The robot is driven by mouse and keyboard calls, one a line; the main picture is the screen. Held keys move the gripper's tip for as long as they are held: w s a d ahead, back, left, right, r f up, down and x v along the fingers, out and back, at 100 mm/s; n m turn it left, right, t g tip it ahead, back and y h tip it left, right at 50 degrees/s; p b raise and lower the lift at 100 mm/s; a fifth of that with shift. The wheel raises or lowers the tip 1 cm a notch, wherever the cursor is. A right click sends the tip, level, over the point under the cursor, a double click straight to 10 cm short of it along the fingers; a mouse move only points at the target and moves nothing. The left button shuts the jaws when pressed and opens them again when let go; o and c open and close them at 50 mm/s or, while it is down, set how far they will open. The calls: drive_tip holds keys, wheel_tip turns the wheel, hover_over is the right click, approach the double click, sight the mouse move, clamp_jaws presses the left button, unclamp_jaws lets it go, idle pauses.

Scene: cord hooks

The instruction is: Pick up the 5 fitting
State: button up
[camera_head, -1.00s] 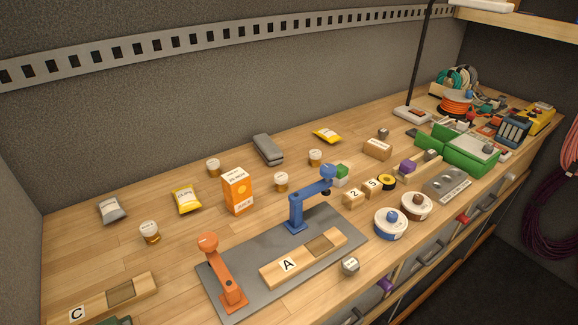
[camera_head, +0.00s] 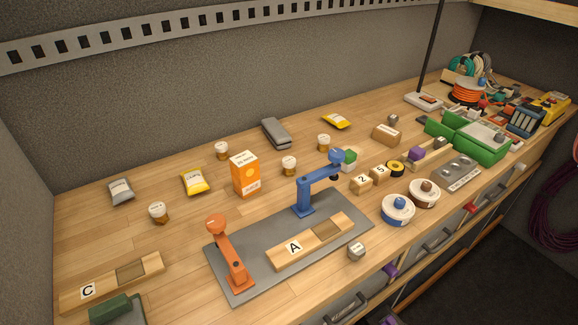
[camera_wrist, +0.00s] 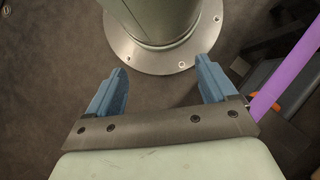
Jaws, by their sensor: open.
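The 5 fitting (camera_head: 379,174) is a small wooden block marked "5" on the bench, right of the middle in the head view. It stands beside a similar block marked "2" (camera_head: 361,184). A black-and-yellow round piece (camera_head: 396,167) is close on its right. My gripper (camera_wrist: 161,82) shows in the wrist view with its two blue fingers apart and nothing between them. It is over the floor and my own round base, away from the bench. The fitting is not in the wrist view.
A blue clamp arm (camera_head: 316,186) and an orange one (camera_head: 229,255) stand on a grey plate (camera_head: 233,232) left of the fitting. A green box (camera_head: 480,143) is farther right.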

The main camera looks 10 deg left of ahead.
drive_tip(key=shift+c, duration=0.9)
